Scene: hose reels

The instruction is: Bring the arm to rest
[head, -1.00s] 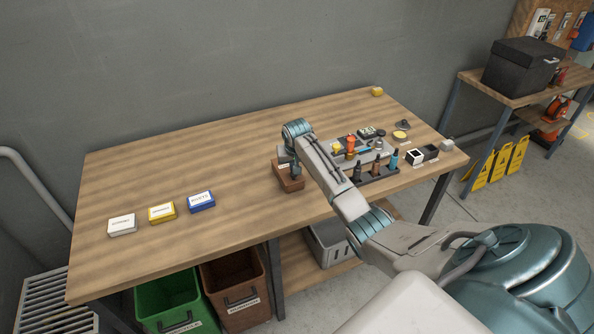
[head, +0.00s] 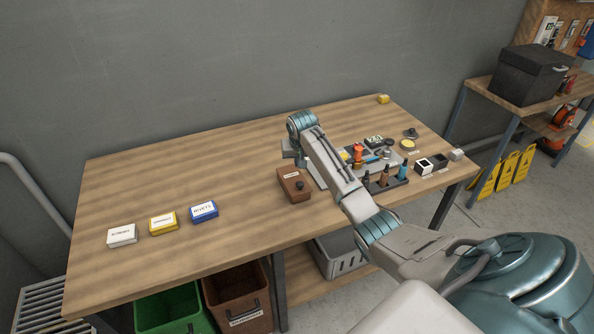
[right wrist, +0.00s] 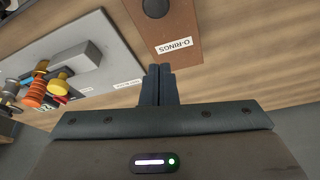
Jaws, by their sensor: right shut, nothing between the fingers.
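My right arm (head: 335,170) comes in from the lower right and reaches over the wooden workbench (head: 240,150). In the right wrist view my right gripper (right wrist: 158,72) is shut with nothing between its fingers. It is above the bench, near the edge of a brown O-rings box lid (right wrist: 180,15). The same brown box (head: 289,183), with a dark knob, sits on the bench beside the arm in the head view. In the head view the fingertips are mostly hidden by the wrist. My left gripper is not in view.
White (head: 122,236), yellow (head: 163,223) and blue (head: 204,211) labelled boxes sit in a row at the left. A tool tray with bottles (head: 384,180) stands right of the arm. Green (head: 172,312) and brown bins stand below. The bench's left back is clear.

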